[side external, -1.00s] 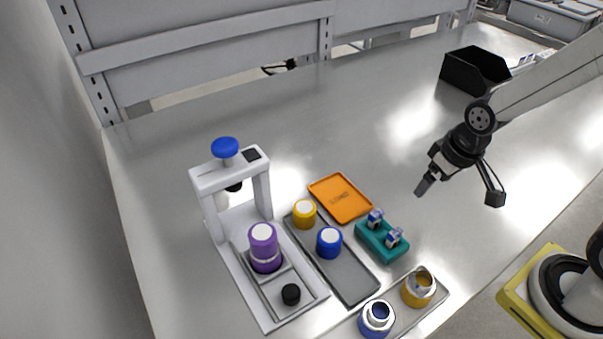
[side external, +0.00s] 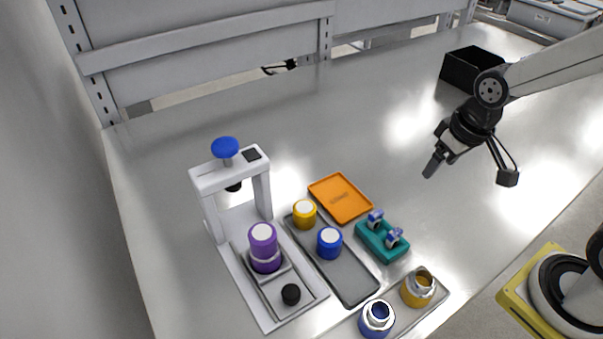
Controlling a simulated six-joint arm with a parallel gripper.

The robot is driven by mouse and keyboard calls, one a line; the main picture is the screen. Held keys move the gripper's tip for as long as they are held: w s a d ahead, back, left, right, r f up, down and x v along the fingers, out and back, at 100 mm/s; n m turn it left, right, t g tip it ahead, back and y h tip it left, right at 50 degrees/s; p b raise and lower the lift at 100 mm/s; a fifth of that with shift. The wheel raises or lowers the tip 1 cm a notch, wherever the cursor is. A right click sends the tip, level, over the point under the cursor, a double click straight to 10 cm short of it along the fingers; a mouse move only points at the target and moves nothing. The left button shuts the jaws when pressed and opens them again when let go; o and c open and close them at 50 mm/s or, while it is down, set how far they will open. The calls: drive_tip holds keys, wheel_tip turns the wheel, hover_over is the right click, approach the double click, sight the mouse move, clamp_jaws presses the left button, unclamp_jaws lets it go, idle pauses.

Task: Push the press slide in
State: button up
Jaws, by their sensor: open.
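The white press (side external: 207,181) stands at the left of the table, with a blue knob (side external: 225,148) on top and a dark plunger under its crossbar. Its slide (side external: 287,270) extends out of the frame toward the front, on the white base. The slide carries a purple cylinder (side external: 264,247), seated upright in a square holder, and has a black knob (side external: 291,294) at its near end. The purple cylinder stands in front of the plunger, not under it. My gripper (side external: 470,172) is open and empty, above the table at the right, well away from the press.
A grey tray (side external: 352,286) right of the press holds a yellow and a blue lidded piece. An orange tray (side external: 341,198), a teal holder (side external: 382,241) and a front tray (side external: 440,293) with two open jars lie nearby. A black bin (side external: 473,68) stands far right. The middle back is clear.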

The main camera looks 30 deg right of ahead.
drive_tip(key=v, duration=0.2)
drive_tip(key=n+g, duration=0.3)
drive_tip(key=n, duration=2)
hover_over(290, 292)
wheel_tip(290, 292, down, 5)
drive_tip(key=shift+w, duration=0.15)
drive_tip(key=shift+f, duration=0.25)
drive_tip(key=shift+f, duration=3.9)
